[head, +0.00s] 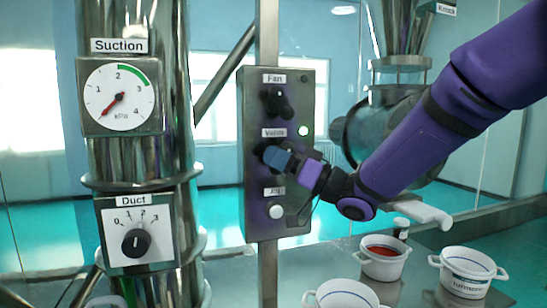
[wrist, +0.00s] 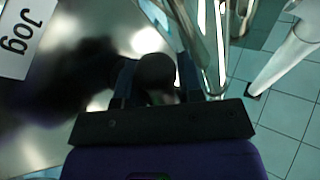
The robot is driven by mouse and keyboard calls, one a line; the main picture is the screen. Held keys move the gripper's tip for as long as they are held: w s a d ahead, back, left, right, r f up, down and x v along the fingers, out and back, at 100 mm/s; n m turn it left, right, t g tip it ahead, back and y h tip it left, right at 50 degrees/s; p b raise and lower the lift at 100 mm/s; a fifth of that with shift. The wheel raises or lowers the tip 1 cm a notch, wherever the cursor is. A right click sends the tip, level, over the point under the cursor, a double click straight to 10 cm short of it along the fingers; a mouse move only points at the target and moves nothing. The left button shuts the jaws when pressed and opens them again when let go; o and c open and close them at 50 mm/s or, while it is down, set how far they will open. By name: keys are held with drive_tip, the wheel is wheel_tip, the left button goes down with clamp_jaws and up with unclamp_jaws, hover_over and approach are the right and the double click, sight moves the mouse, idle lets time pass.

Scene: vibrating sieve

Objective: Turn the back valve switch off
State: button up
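A steel switch panel (head: 255,190) stands in the middle of the head view. It bears a dark Fan knob (head: 276,102), a dark knob under a label (head: 273,133) that seems to read "Valve", and a pale Jog button (head: 276,211). My gripper (head: 270,155) is at the valve knob and hides most of it. In the wrist view a round dark knob (wrist: 157,73) sits between the two fingers of my gripper (wrist: 157,85). They are close on both sides of it. Whether they press on it I cannot tell. The knob's pointer direction is hidden.
A suction gauge (head: 120,95) and a Duct dial (head: 136,242) are on the steel column at left. White pots (head: 383,268) stand at lower right, below my arm. The Jog label (wrist: 14,38) is at upper left in the wrist view.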

drive_tip(key=shift+w+a+r, duration=0.1)
drive_tip(key=shift+a+r, duration=0.1)
drive_tip(key=shift+a, duration=0.2)
clamp_jaws()
drive_tip(key=c, duration=0.6)
unclamp_jaws()
drive_tip(key=shift+c, duration=0.2)
drive_tip(key=n+g+h, duration=0.1)
drive_tip(key=n+h, duration=0.1)
drive_tip(key=n+g+h, duration=0.1)
drive_tip(key=n+h, duration=0.1)
drive_tip(key=h, duration=0.1)
drive_tip(key=shift+d+f, duration=0.1)
drive_tip(key=shift+f, duration=0.3)
drive_tip(key=n+h, duration=0.1)
drive_tip(key=h, duration=0.1)
drive_tip(key=n+h, duration=0.1)
drive_tip(key=h, duration=0.1)
drive_tip(key=shift+w+d+f+n+g, duration=0.1)
drive_tip(key=shift+d+f+n+g, duration=0.1)
drive_tip(key=shift+f+n+g, duration=0.15)
drive_tip(key=shift+h, duration=0.3)
